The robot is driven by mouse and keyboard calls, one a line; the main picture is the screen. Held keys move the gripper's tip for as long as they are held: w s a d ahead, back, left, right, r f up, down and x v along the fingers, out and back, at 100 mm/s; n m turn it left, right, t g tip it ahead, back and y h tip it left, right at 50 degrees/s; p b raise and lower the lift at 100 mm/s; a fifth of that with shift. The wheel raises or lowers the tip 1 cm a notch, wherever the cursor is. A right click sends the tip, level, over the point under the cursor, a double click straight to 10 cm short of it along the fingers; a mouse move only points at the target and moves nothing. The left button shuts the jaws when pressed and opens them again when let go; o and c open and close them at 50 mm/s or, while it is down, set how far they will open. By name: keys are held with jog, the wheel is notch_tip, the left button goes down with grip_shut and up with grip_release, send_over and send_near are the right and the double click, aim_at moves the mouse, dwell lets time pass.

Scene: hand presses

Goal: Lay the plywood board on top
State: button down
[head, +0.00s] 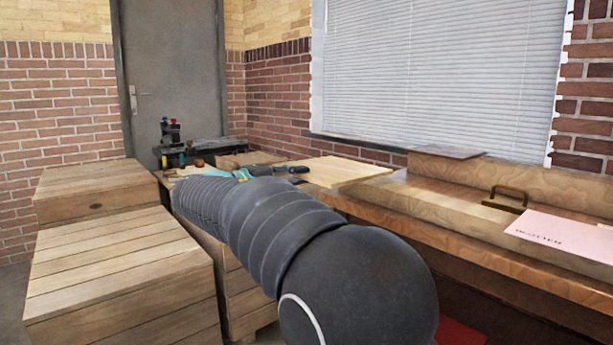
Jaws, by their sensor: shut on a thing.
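The plywood board (345,171) is a pale, flat sheet right of centre in the head view, roughly level at bench height. My gripper (298,170), small, dark and teal beyond my arm, is shut on the board's left edge. My thick dark arm hides part of the gripper and the area below it. I cannot tell whether the board touches the surface under it.
A wooden bench (470,240) on the right bears a long wooden block with a brass handle (508,195), a pink blotter sheet (565,236) and a thin dark board (447,153). Wooden crates (120,275) stand left. Small coloured items and dark equipment (172,140) stand behind.

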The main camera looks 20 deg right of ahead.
jog(key=v, duration=0.4)
jog(key=shift+s+a, duration=0.1)
jog(key=shift+a, duration=0.2)
jog(key=w+a+f+n+t+y, duration=0.15)
jog(key=w+f, duration=0.25)
jog(key=f, duration=1)
jog(key=s+f+n+t+p, duration=0.1)
jog(key=s+f+p, duration=0.1)
jog(key=f, duration=1.6)
jog(key=s+f+n+t+y+p, duration=0.1)
jog(key=s+f, duration=0.3)
jog(key=f, duration=1.3)
jog(key=shift+f+t+p, duration=0.4)
jog(key=shift+t+p, duration=0.25)
jog(key=shift+s, duration=0.1)
